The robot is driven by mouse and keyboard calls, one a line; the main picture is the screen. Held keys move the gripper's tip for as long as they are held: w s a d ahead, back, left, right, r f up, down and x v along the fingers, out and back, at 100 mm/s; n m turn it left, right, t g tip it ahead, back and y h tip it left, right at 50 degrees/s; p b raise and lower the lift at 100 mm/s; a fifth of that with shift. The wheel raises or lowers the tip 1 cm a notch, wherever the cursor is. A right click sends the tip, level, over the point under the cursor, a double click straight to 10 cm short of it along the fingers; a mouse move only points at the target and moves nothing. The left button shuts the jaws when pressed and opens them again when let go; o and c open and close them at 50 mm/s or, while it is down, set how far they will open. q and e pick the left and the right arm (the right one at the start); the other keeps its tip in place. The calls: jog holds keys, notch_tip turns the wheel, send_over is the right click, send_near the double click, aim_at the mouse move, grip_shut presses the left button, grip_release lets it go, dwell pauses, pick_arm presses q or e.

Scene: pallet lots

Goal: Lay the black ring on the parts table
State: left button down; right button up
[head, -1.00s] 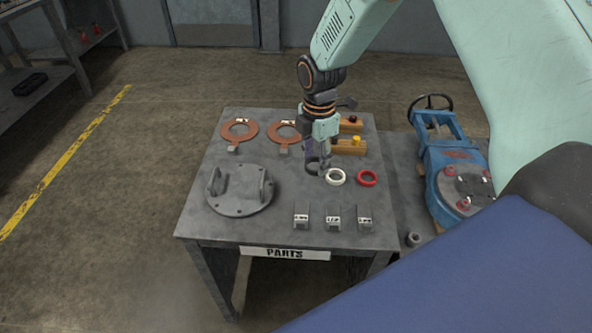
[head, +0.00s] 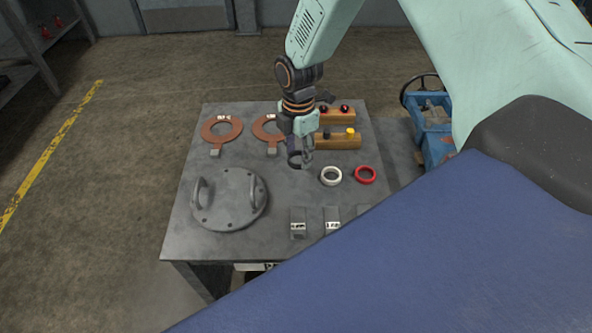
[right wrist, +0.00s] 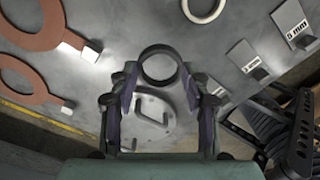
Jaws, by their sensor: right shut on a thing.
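My right gripper (head: 301,161) reaches down over the parts table (head: 285,190) and is shut on the black ring. In the right wrist view, the black ring (right wrist: 159,48) sits between the two fingertips, facing the camera, with the tabletop showing through its hole. In the head view, the ring is dark and partly hidden by the fingers, left of a white ring (head: 331,184) and apart from it. The ring is low over the table; I cannot tell whether it touches the top. My left gripper is not in view.
A round plate with two handles (head: 228,212) lies left front. Two copper gaskets (head: 209,133) lie behind it. Wooden blocks with small plugs (head: 340,143) stand behind the gripper. A red ring (head: 358,180) and labelled grey blocks (head: 298,217) are to the right and front. Bare tabletop lies between.

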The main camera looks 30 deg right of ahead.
aim_at(297, 179)
jog(key=shift+s+a+f, duration=0.1)
jog(key=shift+a+f, duration=0.55)
jog(key=shift+f, duration=0.2)
jog(key=f, duration=0.2)
jog(key=d+f+b, duration=0.1)
jog(key=f, duration=0.1)
jog(key=shift+a+f, duration=0.1)
jog(key=shift+f, duration=0.1)
jog(key=shift+a+r, duration=0.2)
jog(key=shift+a, duration=0.1)
jog(key=shift+d+f, duration=0.25)
jog(key=o, duration=0.9)
jog(key=shift+o, duration=1.2)
jog(key=shift+a, duration=0.15)
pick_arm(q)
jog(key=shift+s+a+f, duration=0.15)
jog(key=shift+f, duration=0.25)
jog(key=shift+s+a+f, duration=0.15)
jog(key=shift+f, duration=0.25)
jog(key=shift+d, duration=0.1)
